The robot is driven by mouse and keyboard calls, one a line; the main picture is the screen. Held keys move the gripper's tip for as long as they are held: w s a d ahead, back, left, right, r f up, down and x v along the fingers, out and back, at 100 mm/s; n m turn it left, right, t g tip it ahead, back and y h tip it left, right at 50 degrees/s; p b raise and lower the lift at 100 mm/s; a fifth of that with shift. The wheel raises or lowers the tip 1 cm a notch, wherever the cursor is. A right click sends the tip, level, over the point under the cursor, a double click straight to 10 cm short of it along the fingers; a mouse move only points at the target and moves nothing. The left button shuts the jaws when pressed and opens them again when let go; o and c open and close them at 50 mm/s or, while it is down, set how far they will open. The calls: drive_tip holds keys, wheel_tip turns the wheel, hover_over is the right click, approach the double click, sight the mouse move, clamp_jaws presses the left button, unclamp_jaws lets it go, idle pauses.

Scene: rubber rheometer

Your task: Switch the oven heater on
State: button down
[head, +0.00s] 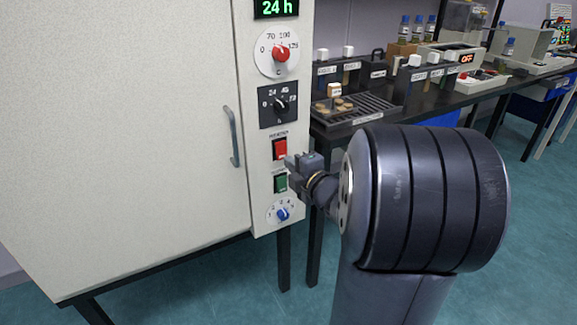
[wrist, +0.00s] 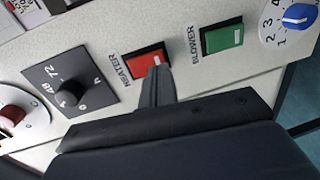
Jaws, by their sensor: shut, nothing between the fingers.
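The oven (head: 150,120) is a large pale cabinet at the left of the head view, with a control strip on its right side. The red heater switch (head: 280,149) sits on that strip, above the green blower switch (head: 281,183). In the wrist view the red switch (wrist: 146,62) carries the label HEATER, and the green switch (wrist: 222,38) carries BLOWER. My gripper (wrist: 158,72) is shut and empty, its fingertips at the lower edge of the red switch, partly covering it. I cannot tell whether they touch. My gripper also shows beside the strip in the head view (head: 291,163).
A red-knobbed dial (head: 280,54), a black-knobbed dial (head: 281,104) and a blue-knobbed dial (head: 283,214) share the strip. The oven door handle (head: 232,136) stands out to the left. A black bench (head: 415,105) with equipment is at the right.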

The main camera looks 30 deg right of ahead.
drive_tip(key=shift+w+f, duration=0.1)
drive_tip(key=shift+w, duration=0.8)
drive_tip(key=shift+f+b, duration=0.15)
drive_tip(key=shift+b, duration=0.4)
drive_tip(key=shift+w+b, duration=0.2)
drive_tip(key=shift+b, duration=0.3)
drive_tip(key=shift+s, duration=0.1)
